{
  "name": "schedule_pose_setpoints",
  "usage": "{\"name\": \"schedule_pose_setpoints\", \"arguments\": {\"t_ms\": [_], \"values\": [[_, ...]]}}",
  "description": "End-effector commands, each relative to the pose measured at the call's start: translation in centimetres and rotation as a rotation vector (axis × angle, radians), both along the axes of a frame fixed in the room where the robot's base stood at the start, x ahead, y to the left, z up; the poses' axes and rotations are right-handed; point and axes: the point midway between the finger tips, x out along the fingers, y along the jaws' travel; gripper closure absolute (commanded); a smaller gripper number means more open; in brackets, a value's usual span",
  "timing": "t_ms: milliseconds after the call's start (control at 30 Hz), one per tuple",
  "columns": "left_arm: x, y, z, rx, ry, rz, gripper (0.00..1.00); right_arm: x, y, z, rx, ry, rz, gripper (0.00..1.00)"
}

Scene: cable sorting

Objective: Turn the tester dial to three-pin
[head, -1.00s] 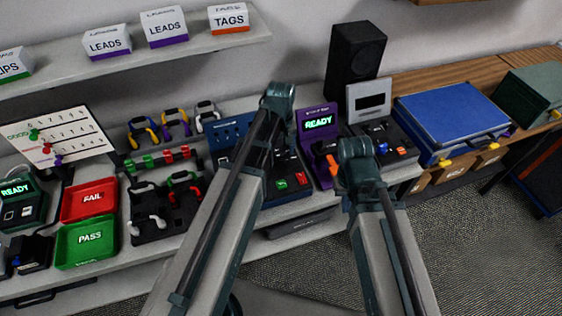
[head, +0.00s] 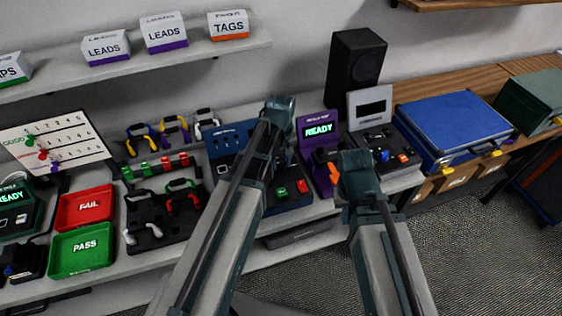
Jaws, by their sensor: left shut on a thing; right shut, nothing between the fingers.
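The blue tester (head: 227,138) stands on the bench near the middle of the head view, with a green and a red button (head: 302,187) on its lower front. My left arm crosses in front of it and hides much of its face, including the dial. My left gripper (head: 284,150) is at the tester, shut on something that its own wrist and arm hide. I cannot see which position the dial points to. My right gripper (head: 343,184) is shut and empty, in front of the purple device, beside an orange part (head: 334,172).
The purple device (head: 304,150) shows READY. A grey device (head: 369,106) with a screen and small knobs and a blue case (head: 452,122) stand to the right. Red FAIL (head: 84,226) and green PASS (head: 82,268) trays and a black rack with leads (head: 150,246) are left.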

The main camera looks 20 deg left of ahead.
Motion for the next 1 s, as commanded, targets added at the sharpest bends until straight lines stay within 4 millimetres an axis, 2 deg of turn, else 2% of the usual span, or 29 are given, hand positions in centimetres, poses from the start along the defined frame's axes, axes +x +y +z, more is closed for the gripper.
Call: {"name": "schedule_pose_setpoints", "arguments": {"t_ms": [367, 1000], "values": [[-0.01, -0.01, -0.01, 0.000, 0.000, -0.096, 1.00, 0.00, 0.00, -0.01, 0.000, 0.000, 0.000, 1.00], [-0.01, -0.01, -0.01, 0.000, 0.000, -0.600, 1.00, 0.00, 0.00, -0.01, 0.000, 0.000, 0.000, 1.00]]}}
